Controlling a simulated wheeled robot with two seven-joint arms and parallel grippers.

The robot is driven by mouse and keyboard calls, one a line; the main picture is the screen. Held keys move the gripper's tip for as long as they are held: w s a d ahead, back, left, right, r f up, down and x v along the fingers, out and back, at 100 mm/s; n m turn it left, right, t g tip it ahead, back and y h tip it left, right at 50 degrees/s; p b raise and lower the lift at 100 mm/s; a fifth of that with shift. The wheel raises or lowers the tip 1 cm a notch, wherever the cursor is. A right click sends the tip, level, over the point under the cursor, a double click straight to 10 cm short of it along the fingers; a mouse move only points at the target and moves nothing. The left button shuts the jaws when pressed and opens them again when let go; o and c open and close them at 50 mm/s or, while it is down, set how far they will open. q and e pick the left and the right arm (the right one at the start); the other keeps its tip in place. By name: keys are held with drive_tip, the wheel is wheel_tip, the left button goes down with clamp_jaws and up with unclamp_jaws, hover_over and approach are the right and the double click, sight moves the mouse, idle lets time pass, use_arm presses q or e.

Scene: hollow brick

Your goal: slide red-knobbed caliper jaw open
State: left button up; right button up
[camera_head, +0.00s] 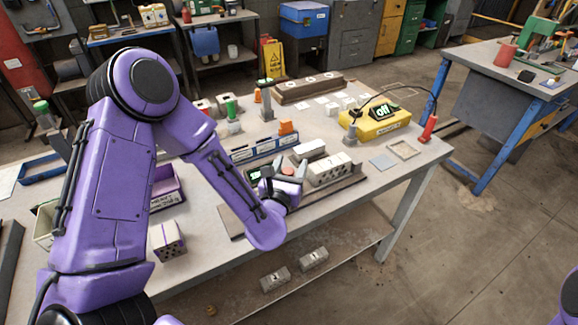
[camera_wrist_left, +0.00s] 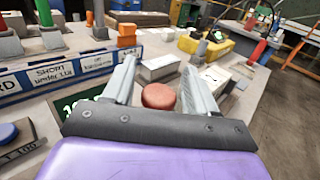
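The caliper is a long dark rail (camera_head: 349,185) lying along the table's near edge, with a lit green display (camera_head: 255,174). Its red knob (camera_wrist_left: 158,96) stands between the two fingers of my left gripper (camera_wrist_left: 160,68). The fingers are spread, with a gap visible at the knob's sides. A blue knob (camera_wrist_left: 8,132) shows at left in the wrist view. My right gripper is out of frame.
A blue-and-white labelled rack (camera_head: 264,147) with coloured-topped pieces stands behind the caliper. A yellow box with an "off" display (camera_head: 374,122) is at the back right.

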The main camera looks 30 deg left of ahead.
use_arm(q)
drive_tip(key=v, duration=0.1)
drive_tip(key=b+v, duration=0.1)
drive_tip(key=v, duration=0.1)
drive_tip(key=b+v, duration=0.1)
drive_tip(key=shift+s+f, duration=0.3)
drive_tip(key=s+p, duration=0.1)
drive_tip(key=s+r+p, duration=0.1)
drive_tip(key=shift+d+r+p, duration=0.3)
drive_tip(key=shift+p, duration=0.05)
drive_tip(key=p+v, duration=0.1)
drive_tip(key=v, duration=0.1)
drive_tip(key=f+p+v, duration=0.1)
drive_tip(key=p, duration=0.1)
drive_tip(key=shift+s+d, duration=0.1)
drive_tip(key=shift+s, duration=0.3)
